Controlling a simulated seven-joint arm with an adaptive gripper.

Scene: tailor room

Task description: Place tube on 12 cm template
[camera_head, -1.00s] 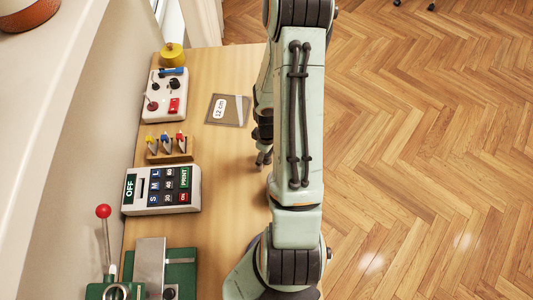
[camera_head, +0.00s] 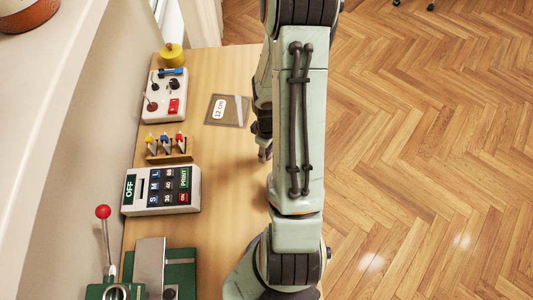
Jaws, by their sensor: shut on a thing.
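The 12 cm template (camera_head: 218,120) is a flat grey-brown square with a white "12 cm" label and a pale strip. It lies on the wooden table towards the back. My gripper (camera_head: 264,154) shows only in part at the left side of my arm, low over the table and to the lower right of the template, apart from it. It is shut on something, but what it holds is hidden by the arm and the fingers. I cannot make out the tube as a separate thing.
Along the wall side stand a panel with knobs (camera_head: 158,100), a rack with coloured clips (camera_head: 168,152), a keypad device (camera_head: 187,205) and a green press (camera_head: 182,265) with a red-knobbed lever. A yellow round thing (camera_head: 173,54) is at the back. The table between is clear.

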